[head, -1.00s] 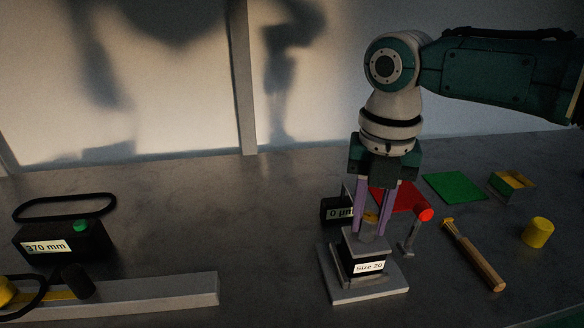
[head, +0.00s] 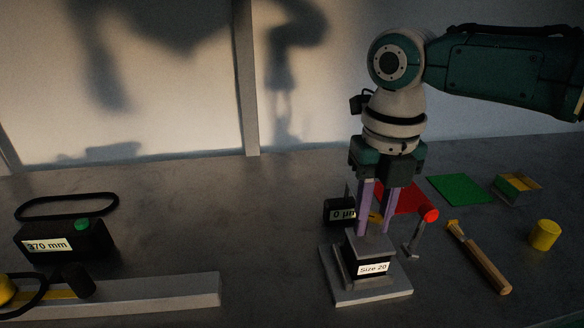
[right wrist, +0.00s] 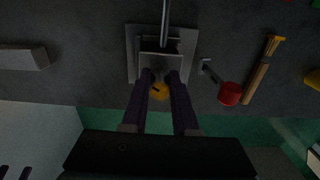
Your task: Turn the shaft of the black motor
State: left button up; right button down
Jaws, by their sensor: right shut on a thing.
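The black motor (head: 357,259) is a boxy block with a grey top and a "Size 20" label. It stands upright on a light grey base plate (head: 385,291). My right gripper (head: 376,233) points straight down above it, with its two purple fingers closed in at the grey top. It is shut on what I take to be the motor's shaft, which the fingers mostly hide. The right wrist view shows the fingers (right wrist: 161,80) reaching to the grey top (right wrist: 161,64). My left gripper is out of view.
Close behind stand a black box labelled "0 µm" (head: 340,213) and a red-ended crank-like part (head: 430,215). A "370 mm" box (head: 65,241) and grey bar (head: 150,296) lie left. The middle table is clear.

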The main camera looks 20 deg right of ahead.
aim_at(373, 215)
jog(key=c, duration=0.7)
grip_release()
notch_tip(373, 215, up, 10)
